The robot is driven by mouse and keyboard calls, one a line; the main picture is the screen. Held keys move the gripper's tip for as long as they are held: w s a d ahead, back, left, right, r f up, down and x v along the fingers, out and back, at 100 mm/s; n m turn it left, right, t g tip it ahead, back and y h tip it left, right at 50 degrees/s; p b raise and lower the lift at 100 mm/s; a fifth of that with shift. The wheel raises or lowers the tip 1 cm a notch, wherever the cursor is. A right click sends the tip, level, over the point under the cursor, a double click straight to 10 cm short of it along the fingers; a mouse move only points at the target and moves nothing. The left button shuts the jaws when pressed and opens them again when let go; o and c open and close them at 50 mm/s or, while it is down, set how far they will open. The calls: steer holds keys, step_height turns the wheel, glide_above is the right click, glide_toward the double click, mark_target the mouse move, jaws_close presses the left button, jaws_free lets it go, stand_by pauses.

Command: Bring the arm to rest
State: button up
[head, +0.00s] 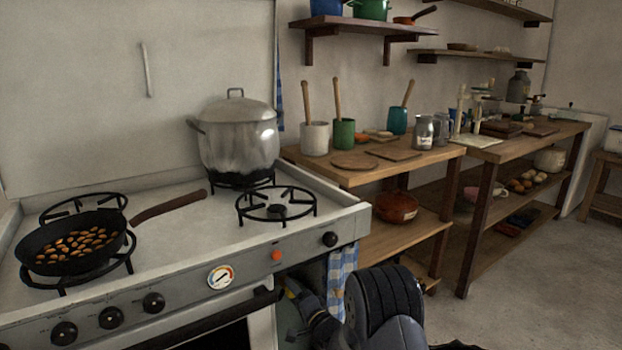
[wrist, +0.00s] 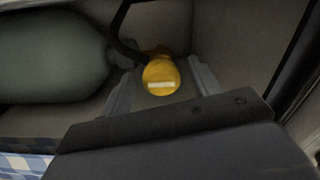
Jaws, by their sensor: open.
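My gripper (wrist: 163,82) is open in the wrist view, one pale finger on each side of a yellow knob-like part (wrist: 161,70) with a white bar across it. The knob shows between the fingers, with a gap at each side; I cannot tell how deep it sits between them. A dark hose runs up from it. In the head view my arm reaches low beside the right end of the stove (head: 180,265), and its fingers are mostly hidden.
A grey-green gas bottle (wrist: 50,58) lies close left of my gripper. A blue checked cloth (head: 341,280) hangs beside my arm. The stove bears a pan of nuts (head: 70,243) and a large pot (head: 238,140). Wooden tables (head: 465,148) stand at right; the floor (head: 530,290) there is clear.

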steer(key=shift+x, duration=0.75)
